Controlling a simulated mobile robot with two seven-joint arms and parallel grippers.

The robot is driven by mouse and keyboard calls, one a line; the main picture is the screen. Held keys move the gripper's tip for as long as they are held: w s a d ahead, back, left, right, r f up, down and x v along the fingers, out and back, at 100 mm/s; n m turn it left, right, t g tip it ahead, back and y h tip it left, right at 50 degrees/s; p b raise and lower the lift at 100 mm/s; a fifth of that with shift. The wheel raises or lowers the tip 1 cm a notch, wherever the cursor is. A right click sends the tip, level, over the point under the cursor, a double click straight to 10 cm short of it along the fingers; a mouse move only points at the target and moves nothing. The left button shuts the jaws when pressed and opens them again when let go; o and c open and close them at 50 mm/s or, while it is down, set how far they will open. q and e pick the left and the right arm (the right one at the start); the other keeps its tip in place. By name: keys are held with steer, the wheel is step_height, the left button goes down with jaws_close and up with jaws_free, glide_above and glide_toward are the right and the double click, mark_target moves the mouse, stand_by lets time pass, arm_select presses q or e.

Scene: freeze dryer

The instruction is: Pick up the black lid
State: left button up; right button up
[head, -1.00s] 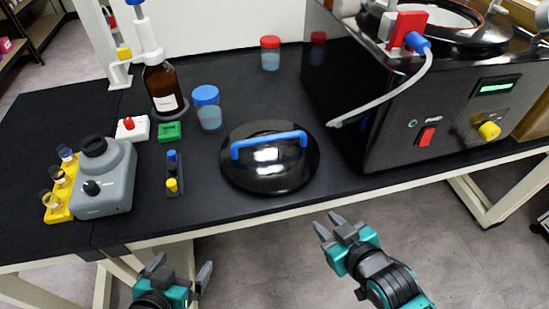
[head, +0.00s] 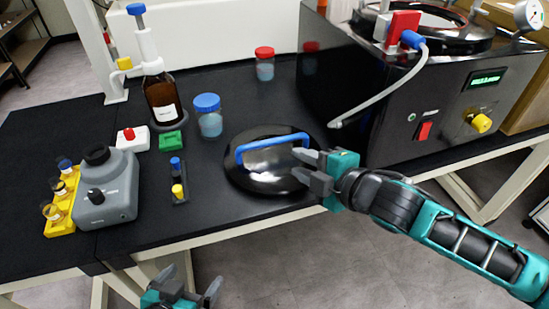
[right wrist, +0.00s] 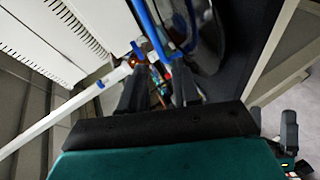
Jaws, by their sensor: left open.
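The black lid (head: 262,179) is a glossy round disc with a blue arched handle (head: 272,143), lying flat on the black bench top. My right gripper (head: 306,168) is over the lid's right side, its fingers pointing left at the right end of the handle. Its fingers are apart and nothing shows between them. In the right wrist view the two fingers (right wrist: 158,88) show dark, with the blue handle (right wrist: 150,28) and part of the lid (right wrist: 207,35) beyond them. My left gripper (head: 190,290) is open and empty in front of the bench, below its edge.
The black freeze dryer (head: 400,110) stands right of the lid, with a white hose (head: 385,92) hanging down its front. Left of the lid stand a blue-capped jar (head: 209,122), a small tube rack (head: 179,180), a brown bottle (head: 162,100) and a grey mixer (head: 106,190). A red-capped jar (head: 265,68) is behind.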

mark_target(275, 142)
steer(key=shift+w+d+r+n, duration=0.2)
steer(key=shift+w+d+n, duration=0.1)
steer(key=shift+w+n, duration=0.25)
steer(key=shift+w+d+r+n, duration=0.15)
steer(key=shift+w+d+n, duration=0.2)
steer(key=shift+n, duration=0.3)
steer(key=b+x, duration=0.2)
steer(key=x, duration=1)
steer(key=shift+a+f, duration=0.2)
steer(key=shift+a, duration=0.05)
steer(key=shift+c, duration=0.4)
jaws_close()
steer(key=shift+r, duration=0.1)
